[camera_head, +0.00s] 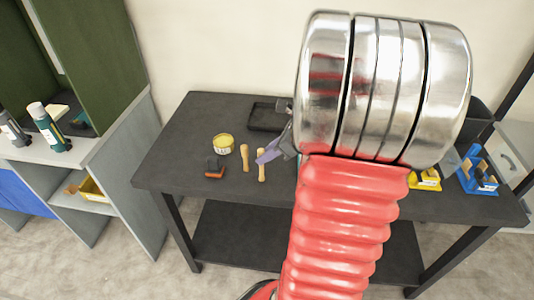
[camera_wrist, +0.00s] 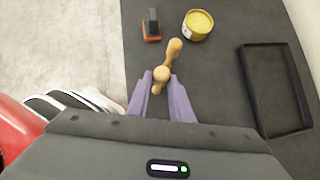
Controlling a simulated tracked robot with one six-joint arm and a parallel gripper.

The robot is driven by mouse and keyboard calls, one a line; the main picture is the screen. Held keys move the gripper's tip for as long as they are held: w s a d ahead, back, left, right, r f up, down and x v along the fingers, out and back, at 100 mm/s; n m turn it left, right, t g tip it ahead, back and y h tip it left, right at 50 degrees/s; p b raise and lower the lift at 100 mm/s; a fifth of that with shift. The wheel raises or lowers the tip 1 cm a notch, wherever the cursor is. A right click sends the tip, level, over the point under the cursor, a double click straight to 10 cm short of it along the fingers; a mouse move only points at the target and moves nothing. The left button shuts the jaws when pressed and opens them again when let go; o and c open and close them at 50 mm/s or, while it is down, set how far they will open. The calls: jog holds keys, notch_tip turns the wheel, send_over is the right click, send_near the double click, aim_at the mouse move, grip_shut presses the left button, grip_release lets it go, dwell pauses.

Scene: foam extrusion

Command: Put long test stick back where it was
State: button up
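In the head view, two light wooden sticks with rounded ends show at the dark table's middle. One wooden stick (camera_head: 244,158) stands apart, left of my gripper (camera_head: 265,156). I cannot tell how high the long stick's lower end is above the table.
A yellow round tin (camera_head: 223,144) and an orange-black block (camera_head: 214,167) sit left of the sticks. An empty black tray (camera_head: 266,118) lies behind. My arm hides the table's centre right.

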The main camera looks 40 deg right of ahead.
jog(key=o, duration=0.4)
jog(key=shift+c, duration=0.2)
jog(key=shift+r, duration=0.15)
jog(key=v, duration=1.2)
dwell(0.4)
jog(key=s+a+r+n+g+h, duration=0.1)
jog(key=s+a+n+h, duration=0.1)
jog(key=a+n, duration=2.9)
jog(key=shift+a+h, duration=0.15)
jog(key=shift+h, duration=0.35)
